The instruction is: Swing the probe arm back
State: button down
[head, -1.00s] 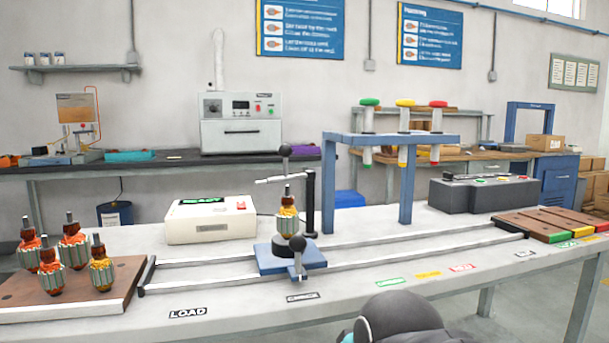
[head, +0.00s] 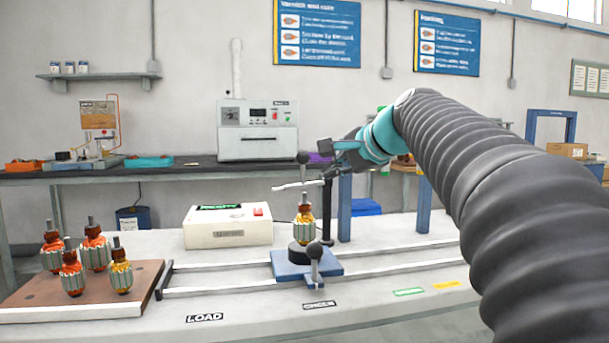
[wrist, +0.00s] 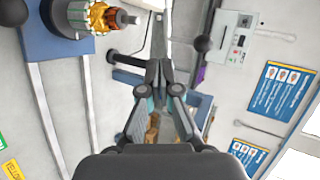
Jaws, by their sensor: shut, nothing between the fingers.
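The probe arm (head: 298,185) is a thin light bar on a black post (head: 327,208), with a black ball knob (head: 303,158) standing up from it. The bar reaches over the upright armature (head: 304,230) on the blue carriage (head: 290,270). My gripper (head: 318,147) is at the right of the knob in the head view, near the post top. In the wrist view, its fingers (wrist: 160,70) are together and empty. The knob (wrist: 203,43) shows up and right of the fingertips there, apart from them. The armature (wrist: 97,16) is at upper left.
A white tester box (head: 228,227) stands left of the carriage. A wooden tray (head: 140,283) with several armatures is at the left. Rails (head: 400,258) run along the table. A blue frame (head: 345,210) stands behind my arm, which hides the table's right part.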

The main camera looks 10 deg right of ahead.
aim_at(296, 186)
jog(key=x, duration=1.2)
jog(key=shift+w+a+r+p, duration=0.1)
jog(key=shift+w+r+p, duration=0.15)
jog(key=shift+r+p, duration=0.1)
